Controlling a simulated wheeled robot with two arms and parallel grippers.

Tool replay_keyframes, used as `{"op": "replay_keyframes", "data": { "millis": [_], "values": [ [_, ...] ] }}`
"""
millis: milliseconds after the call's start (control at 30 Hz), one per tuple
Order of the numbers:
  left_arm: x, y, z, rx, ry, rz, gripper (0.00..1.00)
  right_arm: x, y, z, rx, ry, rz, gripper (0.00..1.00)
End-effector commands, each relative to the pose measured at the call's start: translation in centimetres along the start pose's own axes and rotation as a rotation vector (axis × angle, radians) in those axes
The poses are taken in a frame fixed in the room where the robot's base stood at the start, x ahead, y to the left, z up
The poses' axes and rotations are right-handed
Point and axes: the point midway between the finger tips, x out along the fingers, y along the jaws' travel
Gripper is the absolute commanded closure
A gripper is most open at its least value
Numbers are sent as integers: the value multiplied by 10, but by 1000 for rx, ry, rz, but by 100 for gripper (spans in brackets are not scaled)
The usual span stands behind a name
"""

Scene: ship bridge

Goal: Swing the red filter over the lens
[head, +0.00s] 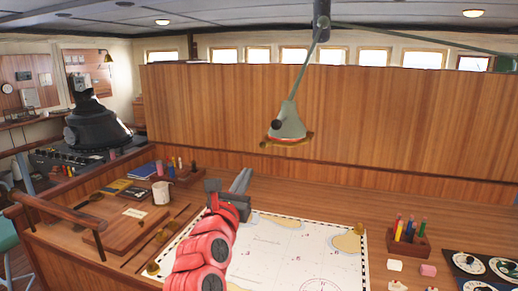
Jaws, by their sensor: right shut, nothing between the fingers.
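A grey-green lamp head (287,118) hangs on a jointed arm above the chart table, in front of the wood panel. It has a dark knob on its left side. A reddish-orange and brass rim (289,139) shows at its lower edge. I cannot tell the filter from the rim, and the lens underneath is hidden. My right gripper (238,183), on a red arm, is over the back left of the chart. It is shut and empty, below and left of the lamp, clear of it. My left gripper is not in view.
The chart (290,250) lies flat on the table. A white mug (161,192), books and pens stand on the left. A wooden pencil holder (408,240), small blocks and dials are on the right. The air around the lamp head looks free.

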Motion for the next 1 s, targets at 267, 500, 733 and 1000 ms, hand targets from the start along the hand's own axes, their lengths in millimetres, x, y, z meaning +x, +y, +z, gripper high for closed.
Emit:
{"op": "replay_keyframes", "data": {
  "millis": [267, 500, 733, 1000],
  "values": [
    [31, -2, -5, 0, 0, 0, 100, 63, 0, 5, -10, -1, -3, 100],
    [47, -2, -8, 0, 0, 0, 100, 99, 0, 2, -10, 1, -1, 100],
    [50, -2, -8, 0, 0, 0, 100, 111, -1, 0, -4, 1, -2, 100],
    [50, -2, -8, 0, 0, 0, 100, 112, -1, -1, -5, 1, -2, 100]
  ]
}}
